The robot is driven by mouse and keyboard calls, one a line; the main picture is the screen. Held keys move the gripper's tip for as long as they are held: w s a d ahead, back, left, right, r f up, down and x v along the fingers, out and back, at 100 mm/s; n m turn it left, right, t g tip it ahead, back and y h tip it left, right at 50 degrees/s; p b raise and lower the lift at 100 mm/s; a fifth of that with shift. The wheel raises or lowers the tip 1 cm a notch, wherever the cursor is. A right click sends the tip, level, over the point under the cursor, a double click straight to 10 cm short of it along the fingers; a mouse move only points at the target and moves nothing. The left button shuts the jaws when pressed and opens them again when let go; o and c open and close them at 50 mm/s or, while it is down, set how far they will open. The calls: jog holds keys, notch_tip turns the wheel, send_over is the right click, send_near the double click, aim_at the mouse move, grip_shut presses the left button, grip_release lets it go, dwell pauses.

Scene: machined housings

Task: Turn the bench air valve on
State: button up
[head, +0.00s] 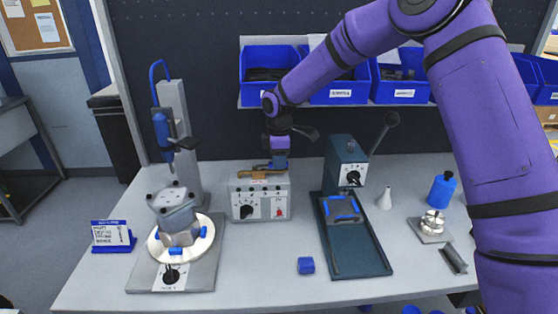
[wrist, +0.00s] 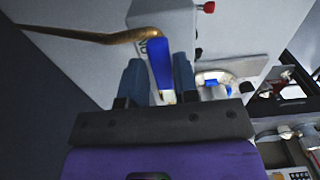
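The bench air valve shows as a brass pipe (wrist: 95,36) with a blue lever (wrist: 159,62) in the wrist view. In the head view the brass part (head: 260,174) lies along the top of a grey control box (head: 261,199). My gripper (wrist: 160,72) is at the valve, above the back of the box, with one finger on each side of the blue lever. The fingers look part open, with a narrow gap beside the lever; firm contact cannot be made out. In the head view my wrist and gripper (head: 279,160) hide part of the valve.
A rotary fixture (head: 177,222) with a grey housing stands left of the box. A lever press (head: 346,165) with a dark green base stands right. Blue bins (head: 338,92) hang behind my arm.

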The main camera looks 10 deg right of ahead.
jog(key=shift+o, duration=1.1)
jog(key=shift+r, duration=0.15)
jog(key=shift+r, duration=0.35)
jog(key=r, duration=0.1)
jog(key=s+r, duration=0.1)
jog(key=shift+d+r, duration=0.1)
jog(key=shift+r, duration=0.25)
jog(key=s+d+r, duration=0.1)
jog(key=s+d, duration=0.1)
jog(key=s, duration=1.2)
jog(key=shift+s+d+r, duration=0.15)
jog(key=shift+s+d, duration=0.25)
